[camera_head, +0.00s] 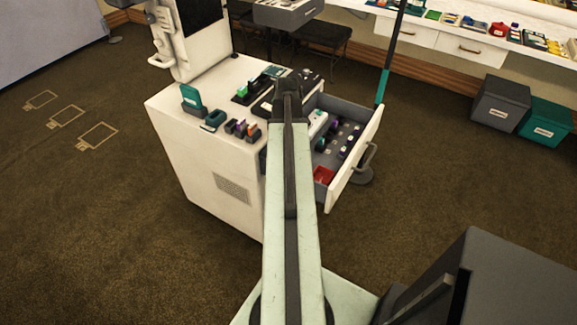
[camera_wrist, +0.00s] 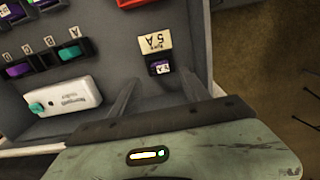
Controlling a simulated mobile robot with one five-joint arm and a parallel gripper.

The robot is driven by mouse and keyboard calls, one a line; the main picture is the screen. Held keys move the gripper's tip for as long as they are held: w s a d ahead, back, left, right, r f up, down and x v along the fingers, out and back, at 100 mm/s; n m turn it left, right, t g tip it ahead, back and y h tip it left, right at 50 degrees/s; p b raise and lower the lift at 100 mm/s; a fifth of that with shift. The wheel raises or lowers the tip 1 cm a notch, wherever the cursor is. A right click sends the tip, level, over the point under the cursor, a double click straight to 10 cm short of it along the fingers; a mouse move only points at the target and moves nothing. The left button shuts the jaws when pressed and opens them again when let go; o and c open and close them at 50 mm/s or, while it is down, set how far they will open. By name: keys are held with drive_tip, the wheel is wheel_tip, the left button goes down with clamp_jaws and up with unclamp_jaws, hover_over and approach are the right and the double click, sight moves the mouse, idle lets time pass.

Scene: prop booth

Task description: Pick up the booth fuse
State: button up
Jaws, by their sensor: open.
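In the wrist view, a small dark fuse with purple on it and a pale marked face (camera_wrist: 160,67) sits in the grey drawer. I take it for the booth fuse. A pale card reading "5A" (camera_wrist: 153,42) stands just behind it. My gripper (camera_wrist: 160,88) is open, with its two grey fingers apart and the fuse showing in the gap between them, a little beyond the tips. I cannot tell whether the fingers touch anything. In the head view, my arm hides the fuse, and my gripper's end is over the cabinet beside the open drawer (camera_head: 367,150).
To the left in the wrist view are a white device with a teal end (camera_wrist: 70,97) and purple and teal fuses (camera_wrist: 70,52) in black holders. A red tray (camera_head: 323,175) is in the drawer. The white cabinet (camera_head: 215,170) carries several small devices.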

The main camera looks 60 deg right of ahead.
wheel_tip(320, 180, down, 5)
drive_tip(key=b, duration=0.4)
drive_tip(key=shift+r, duration=0.25)
drive_tip(key=shift+c, duration=0.6)
clamp_jaws()
wheel_tip(320, 180, up, 10)
drive_tip(key=p, duration=1)
drive_tip(key=shift+r+p, duration=0.15)
drive_tip(key=shift+p, duration=0.2)
